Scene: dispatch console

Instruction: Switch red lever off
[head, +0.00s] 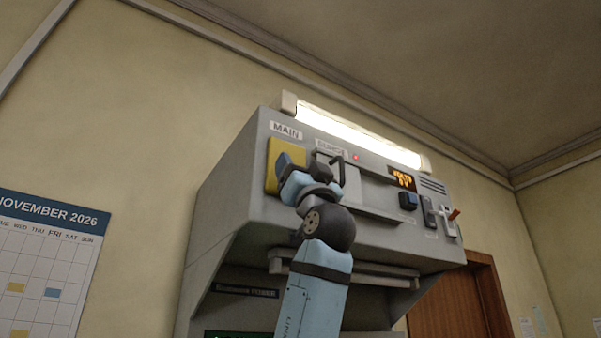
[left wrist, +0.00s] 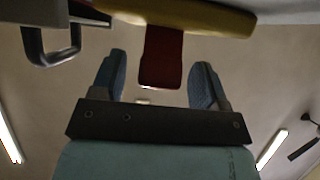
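The red lever (left wrist: 160,60) shows in the left wrist view. It juts out from the edge of a yellow plate (left wrist: 200,14). In the head view the yellow plate (head: 272,165) is under the "MAIN" label (head: 286,130), and my arm hides the lever there. My left gripper (head: 287,163) is in front of the plate. In the left wrist view its two dark blue fingers (left wrist: 158,78) are spread, one on each side of the lever. A gap shows between the lever and each finger. My right gripper is in neither view.
The grey console (head: 240,190) carries a bar handle (head: 334,165) right of my gripper. Farther right are a lit orange display (head: 403,180), a dark knob (head: 408,200) and a small red-tipped switch (head: 453,214). A lamp (head: 355,133) runs along the top.

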